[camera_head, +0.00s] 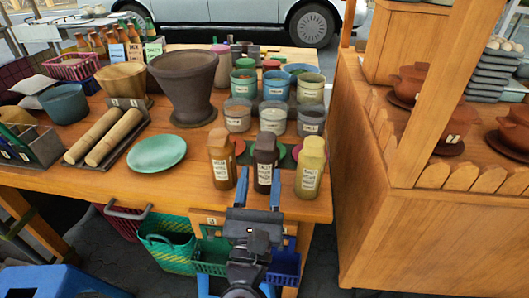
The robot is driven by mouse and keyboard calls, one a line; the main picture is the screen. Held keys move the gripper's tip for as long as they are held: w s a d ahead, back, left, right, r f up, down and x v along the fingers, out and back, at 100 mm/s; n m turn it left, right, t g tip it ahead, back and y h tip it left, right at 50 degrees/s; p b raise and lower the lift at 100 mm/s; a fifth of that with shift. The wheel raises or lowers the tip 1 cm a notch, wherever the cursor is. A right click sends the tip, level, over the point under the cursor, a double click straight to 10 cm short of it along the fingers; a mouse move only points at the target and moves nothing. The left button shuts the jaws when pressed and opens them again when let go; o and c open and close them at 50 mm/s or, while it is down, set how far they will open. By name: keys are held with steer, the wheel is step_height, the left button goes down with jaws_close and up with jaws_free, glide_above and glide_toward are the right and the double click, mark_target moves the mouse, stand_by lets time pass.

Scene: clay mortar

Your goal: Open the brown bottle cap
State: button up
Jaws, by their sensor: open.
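Three capped bottles stand upright at the front edge of the wooden table. The left one is an orange-brown bottle (222,172), the middle one a dark brown bottle (265,158), and the right one a yellow bottle (310,170). Each has a pale label and appears to have its cap on. My gripper (259,188) is open and empty at the table's front edge. Its two fingers point towards the dark brown bottle, one to each side of its lower part in the picture. I cannot tell whether they touch it.
Several small pots (272,118) stand behind the bottles. A large dark mortar (185,85), a green plate (157,153) and wooden rollers (104,137) lie left. Baskets (168,243) hang below the table edge. A wooden stall (420,220) stands right.

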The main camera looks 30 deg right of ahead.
mark_target(265, 147)
steer(key=p+x, duration=0.1)
steer(key=x, duration=0.6)
steer(key=shift+w+d+r, duration=0.1)
steer(key=shift+w, duration=0.05)
steer(key=shift+c, duration=0.5)
steer(key=shift+p, duration=0.3)
steer(key=c, duration=0.6)
